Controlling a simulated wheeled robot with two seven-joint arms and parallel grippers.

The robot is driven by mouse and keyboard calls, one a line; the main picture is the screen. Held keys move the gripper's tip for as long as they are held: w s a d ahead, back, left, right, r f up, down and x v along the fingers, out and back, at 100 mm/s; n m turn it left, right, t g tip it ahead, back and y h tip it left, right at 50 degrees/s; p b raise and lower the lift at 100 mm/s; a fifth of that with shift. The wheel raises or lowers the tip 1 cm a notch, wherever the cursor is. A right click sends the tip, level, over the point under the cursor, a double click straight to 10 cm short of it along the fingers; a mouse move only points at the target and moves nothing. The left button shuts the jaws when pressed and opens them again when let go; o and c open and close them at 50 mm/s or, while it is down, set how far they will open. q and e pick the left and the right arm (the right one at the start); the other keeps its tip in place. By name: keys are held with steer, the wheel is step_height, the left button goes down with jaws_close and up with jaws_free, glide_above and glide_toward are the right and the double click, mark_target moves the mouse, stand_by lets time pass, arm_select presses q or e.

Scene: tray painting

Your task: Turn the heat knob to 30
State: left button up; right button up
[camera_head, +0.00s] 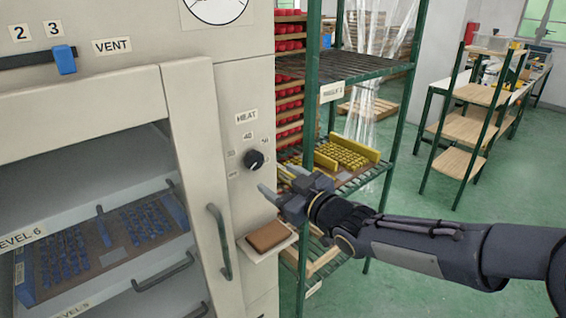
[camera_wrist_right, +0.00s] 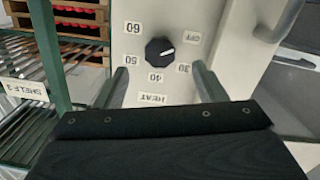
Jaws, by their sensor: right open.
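The heat knob (camera_head: 254,159) is a round black dial on the beige oven's front panel, below the HEAT label (camera_head: 246,117). The right wrist view shows the knob (camera_wrist_right: 160,51) upside down, ringed by the marks OFF, 30, 40, 50 and 60. Its pale pointer line seems to lie between OFF and the 30 mark (camera_wrist_right: 183,68). My right gripper (camera_head: 274,181) is open and empty, just below and right of the knob in the head view. In the right wrist view its two fingers (camera_wrist_right: 162,82) are spread, with the knob between and beyond them, apparently untouched. My left gripper is out of view.
A small shelf with a brown pad (camera_head: 268,236) juts out below the knob. The oven door handle (camera_head: 219,242) is to the left. A blue VENT slider (camera_head: 64,60) sits at upper left. A green rack (camera_head: 395,130) with trays stands close on the right.

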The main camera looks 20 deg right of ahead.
mark_target(257, 163)
steer(key=shift+n+y, duration=0.3)
steer(key=shift+y, duration=0.1)
steer(key=x, duration=0.8)
steer(key=shift+w+r+p, duration=0.3)
steer(key=shift+w+p, duration=0.1)
steer(key=c, duration=1)
